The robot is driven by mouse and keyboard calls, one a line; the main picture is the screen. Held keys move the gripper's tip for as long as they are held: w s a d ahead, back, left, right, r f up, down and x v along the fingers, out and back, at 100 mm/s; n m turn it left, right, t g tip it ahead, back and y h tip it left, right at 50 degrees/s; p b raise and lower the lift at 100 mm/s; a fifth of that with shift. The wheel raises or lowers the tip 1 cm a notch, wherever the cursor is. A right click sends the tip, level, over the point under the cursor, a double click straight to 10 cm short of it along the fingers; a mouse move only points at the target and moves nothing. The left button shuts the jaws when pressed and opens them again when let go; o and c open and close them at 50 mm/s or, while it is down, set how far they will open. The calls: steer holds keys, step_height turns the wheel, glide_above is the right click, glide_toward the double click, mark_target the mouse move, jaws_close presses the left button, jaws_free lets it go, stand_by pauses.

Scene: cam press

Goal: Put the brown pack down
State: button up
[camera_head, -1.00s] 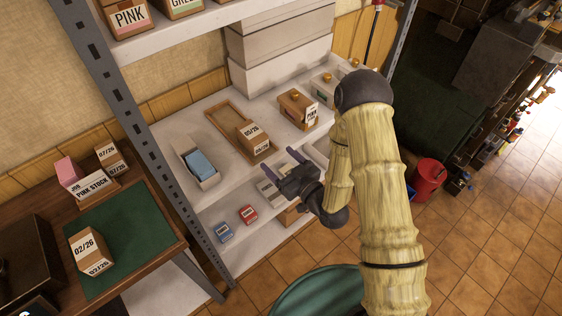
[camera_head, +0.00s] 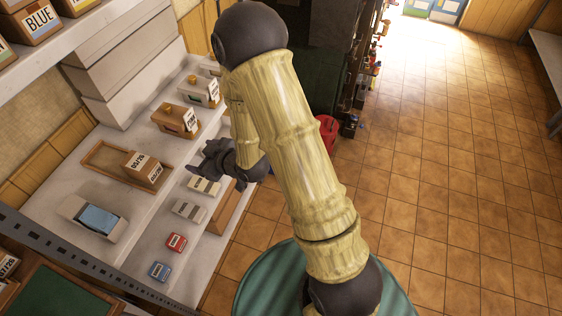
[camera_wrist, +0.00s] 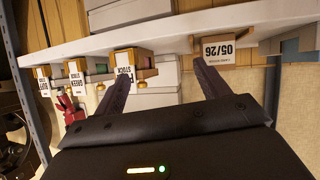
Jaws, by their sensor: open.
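The brown pack (camera_head: 145,168) is a small box with a white 05/26 label. In the head view it sits at the right end of a shallow wooden tray (camera_head: 103,155) on the shelf. My gripper (camera_head: 215,158) is to the right of the pack, apart from it, and partly hidden by my arm. In the wrist view, which is upside down, my open gripper (camera_wrist: 160,70) has nothing between its fingers. The pack (camera_wrist: 213,50) shows there beyond the right-hand finger, upright against the shelf.
A grey bin with a blue pack (camera_head: 97,218) stands near the tray. Wooden stock boxes (camera_head: 178,118) stand farther back. Several small coloured packs, including a red one (camera_head: 176,242), lie on the lower shelf level. A metal upright (camera_head: 60,252) edges the shelf. Open tiled floor lies right.

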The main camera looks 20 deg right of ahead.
steer(key=s+d+r+m+g+h, duration=0.1)
steer(key=d+r+m+h, duration=0.2)
steer(key=d, duration=0.5)
steer(key=s+d+r+m+g+h, duration=0.2)
steer(key=s+d+r+g, duration=0.1)
steer(key=s, duration=0.4)
steer(key=s+d+r+m+g+h, duration=0.2)
steer(key=s+d+r+m+g, duration=0.1)
steer(key=s+d, duration=0.3)
steer(key=shift+s+r+m, duration=0.2)
steer(key=shift+s+m, duration=0.1)
steer(key=shift+s, duration=0.85)
